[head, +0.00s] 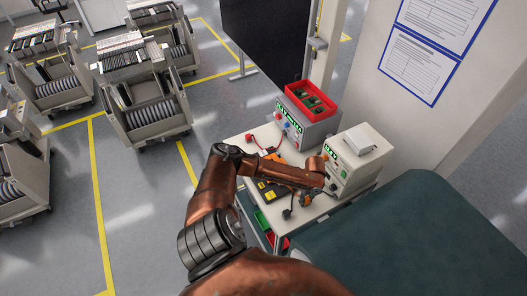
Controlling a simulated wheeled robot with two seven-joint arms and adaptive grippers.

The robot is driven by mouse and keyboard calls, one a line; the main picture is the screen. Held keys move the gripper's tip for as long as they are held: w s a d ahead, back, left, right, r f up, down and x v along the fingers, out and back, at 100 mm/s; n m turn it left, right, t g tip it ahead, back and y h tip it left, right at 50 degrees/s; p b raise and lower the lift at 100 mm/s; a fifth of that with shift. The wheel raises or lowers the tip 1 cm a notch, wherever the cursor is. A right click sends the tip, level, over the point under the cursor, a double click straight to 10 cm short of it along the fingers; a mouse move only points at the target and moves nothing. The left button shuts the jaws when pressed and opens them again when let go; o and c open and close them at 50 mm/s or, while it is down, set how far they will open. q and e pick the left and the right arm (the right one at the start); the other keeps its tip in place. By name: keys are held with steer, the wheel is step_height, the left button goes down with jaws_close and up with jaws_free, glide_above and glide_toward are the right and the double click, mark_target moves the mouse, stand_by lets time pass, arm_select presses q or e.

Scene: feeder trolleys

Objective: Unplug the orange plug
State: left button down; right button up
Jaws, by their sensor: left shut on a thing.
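My left arm rises from the bottom and reaches right over a small white bench (228,143). The dark left gripper (303,200) is small and partly hidden under the wrist, low over the bench's front right, by the white unit. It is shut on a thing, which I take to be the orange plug. The plug itself is not clear behind the gripper and wrist, and I cannot tell whether it still sits in a socket. A white unit (357,160) with a green display stands just right of the wrist. My right gripper is not in view.
A grey unit (313,128) with a green display carries a red bin (303,96) of green parts. A yellow and black device (268,192) and a red connector (250,138) lie on the bench. A pillar (375,95) stands behind. Feeder trolleys (150,115) fill the left floor.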

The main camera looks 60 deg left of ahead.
arm_select(q)
steer(key=c, duration=1.5)
jaws_free()
steer(key=shift+c, duration=0.2)
steer(key=shift+o, duration=0.4)
steer(key=o, duration=0.5)
steer(key=shift+c, duration=0.2)
steer(key=shift+r, duration=0.1)
steer(key=shift+r+p, duration=0.35)
steer(key=shift+p, duration=0.1)
steer(key=shift+r+p, duration=3.15)
steer(key=shift+p, duration=0.05)
steer(key=shift+r, duration=1.2)
